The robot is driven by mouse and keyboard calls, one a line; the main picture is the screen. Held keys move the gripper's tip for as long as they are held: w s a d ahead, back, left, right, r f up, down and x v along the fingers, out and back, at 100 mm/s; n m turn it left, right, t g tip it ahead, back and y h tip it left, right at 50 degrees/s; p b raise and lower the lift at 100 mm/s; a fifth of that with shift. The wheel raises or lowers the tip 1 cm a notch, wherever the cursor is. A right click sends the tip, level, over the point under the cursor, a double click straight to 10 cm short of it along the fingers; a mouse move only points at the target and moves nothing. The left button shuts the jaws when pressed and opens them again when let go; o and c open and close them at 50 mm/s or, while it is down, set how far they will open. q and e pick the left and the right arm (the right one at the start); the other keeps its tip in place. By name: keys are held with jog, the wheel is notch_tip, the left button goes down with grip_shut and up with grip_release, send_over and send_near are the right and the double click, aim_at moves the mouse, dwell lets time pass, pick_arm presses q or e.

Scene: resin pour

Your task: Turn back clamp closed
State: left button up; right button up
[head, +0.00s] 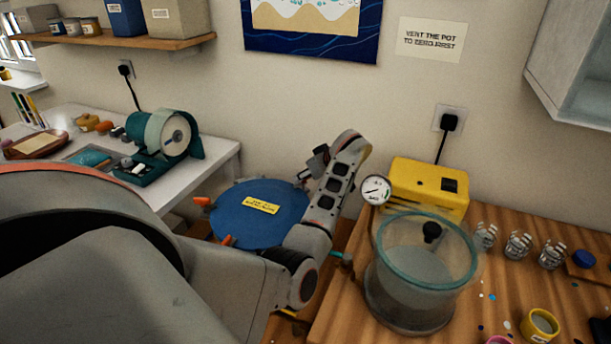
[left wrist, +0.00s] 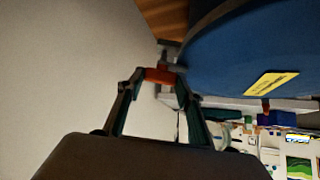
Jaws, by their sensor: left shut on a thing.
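The pressure pot's round blue lid (head: 240,222) carries a yellow label and lies beyond my left arm in the head view. My left gripper (head: 312,168) is at the lid's back right edge. In the left wrist view, my left gripper (left wrist: 158,78) is shut on the orange handle of the back clamp (left wrist: 159,74), beside the blue lid's rim (left wrist: 235,55). Two other orange clamp handles show at the lid's left (head: 202,201) and front (head: 228,240). In the head view the back clamp's handle is hidden by my gripper. My right gripper is in neither view.
A clear vacuum chamber (head: 412,285) with a gauge (head: 375,190) stands on the wooden bench to the right, before a yellow pump (head: 425,185). A white table (head: 215,165) with a green machine (head: 165,140) is at the left. The wall is close behind.

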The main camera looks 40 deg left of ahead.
pick_arm(q)
jog(key=shift+w+n+g, duration=0.1)
jog(key=shift+n+g, duration=0.3)
jog(key=shift+n, duration=0.1)
jog(key=o, duration=1.1)
